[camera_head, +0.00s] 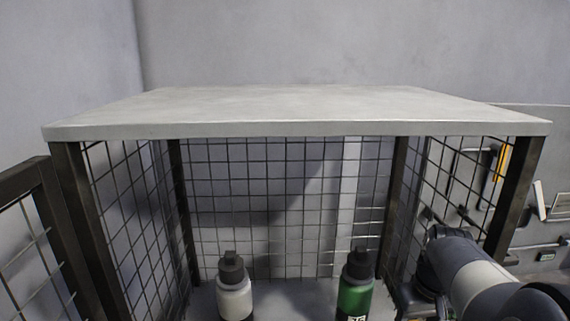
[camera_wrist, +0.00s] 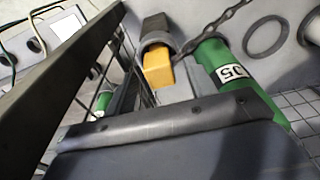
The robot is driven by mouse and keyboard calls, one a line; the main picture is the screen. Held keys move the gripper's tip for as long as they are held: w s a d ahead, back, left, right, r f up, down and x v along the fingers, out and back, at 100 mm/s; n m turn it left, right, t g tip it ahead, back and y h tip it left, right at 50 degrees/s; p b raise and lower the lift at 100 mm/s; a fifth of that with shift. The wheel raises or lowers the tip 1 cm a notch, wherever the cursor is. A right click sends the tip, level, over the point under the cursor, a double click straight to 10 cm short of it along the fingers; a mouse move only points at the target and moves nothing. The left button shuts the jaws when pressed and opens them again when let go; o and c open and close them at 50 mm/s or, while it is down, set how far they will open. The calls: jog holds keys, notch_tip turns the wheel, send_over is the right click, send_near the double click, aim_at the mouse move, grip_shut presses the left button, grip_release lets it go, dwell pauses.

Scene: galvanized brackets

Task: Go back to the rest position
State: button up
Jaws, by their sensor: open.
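My arm (camera_head: 475,275) reaches in from the lower right in the head view, beside the right front post of a mesh-sided rack. My gripper (camera_head: 422,305) is a dark shape at its end, low in the picture and partly cut off; it is open, and I see nothing held in it. A green bottle (camera_head: 355,295) with a dark cap stands upright to its left, apart from it. A white bottle (camera_head: 235,298) with a dark cap stands further left. The fingertips do not show clearly in the wrist view.
The rack's grey top (camera_head: 295,108) is bare. A dark post (camera_head: 515,195) stands close to my arm. Tools (camera_head: 492,175) hang behind on the right. The wrist view shows a dark beam (camera_wrist: 60,85), a yellow block (camera_wrist: 158,67) and a green cylinder with a label (camera_wrist: 215,58).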

jog(key=shift+f, duration=0.3)
jog(key=shift+r+p, duration=0.55)
jog(key=shift+r, duration=0.05)
jog(key=shift+a+r, duration=0.1)
